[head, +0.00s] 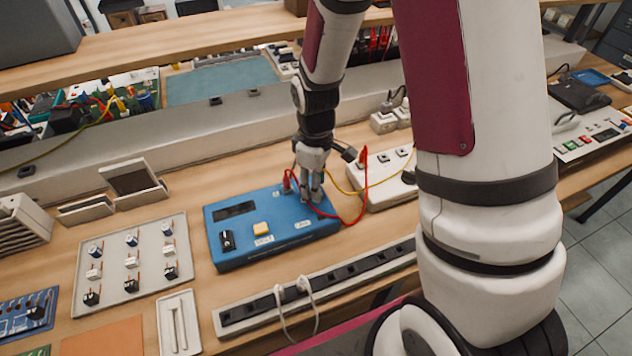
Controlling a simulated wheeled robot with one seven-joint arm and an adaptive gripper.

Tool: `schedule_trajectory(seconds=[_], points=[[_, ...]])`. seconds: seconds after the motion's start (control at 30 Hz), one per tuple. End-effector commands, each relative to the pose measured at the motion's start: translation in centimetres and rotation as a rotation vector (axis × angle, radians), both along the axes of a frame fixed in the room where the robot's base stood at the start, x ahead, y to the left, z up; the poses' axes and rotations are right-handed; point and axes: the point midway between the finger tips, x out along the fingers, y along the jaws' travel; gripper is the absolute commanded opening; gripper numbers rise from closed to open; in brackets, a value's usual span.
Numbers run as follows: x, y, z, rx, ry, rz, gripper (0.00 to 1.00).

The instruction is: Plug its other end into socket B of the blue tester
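The blue tester (262,252) lies on the bench, with a dark display, a black knob or switch, a yellow button and small labels I cannot read. A red lead (343,221) loops over its right side. One red plug (288,176) stands upright at the tester's back edge, just left of my gripper; I cannot tell whether it is seated. The other red end (363,156) stands at the white unit to the right. My gripper (311,200) points down over the tester's back right part, its fingers close together. Its fingers hide the sockets there, and anything between them is unclear.
A yellow cable (383,183) runs right of my gripper across the white unit (385,194). A power strip (240,312) with white plugs lies in front. A grey tray (108,262) of small parts stands left. A raised shelf (190,45) crosses behind.

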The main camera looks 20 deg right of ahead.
Motion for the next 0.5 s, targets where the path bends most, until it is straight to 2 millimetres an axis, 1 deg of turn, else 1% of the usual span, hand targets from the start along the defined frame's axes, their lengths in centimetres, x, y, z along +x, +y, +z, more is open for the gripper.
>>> schedule_trajectory(seconds=[0.17, 0.4, 0.5], points=[[0.2, 0.0, 2.4, 0.0, -0.007, 0.0, 0.37], [0.2, 0.0, 7.3, 0.001, -0.008, -0.001, 0.37], [0.1, 0.0, 9.1, 0.0, -0.007, -0.001, 0.37]])
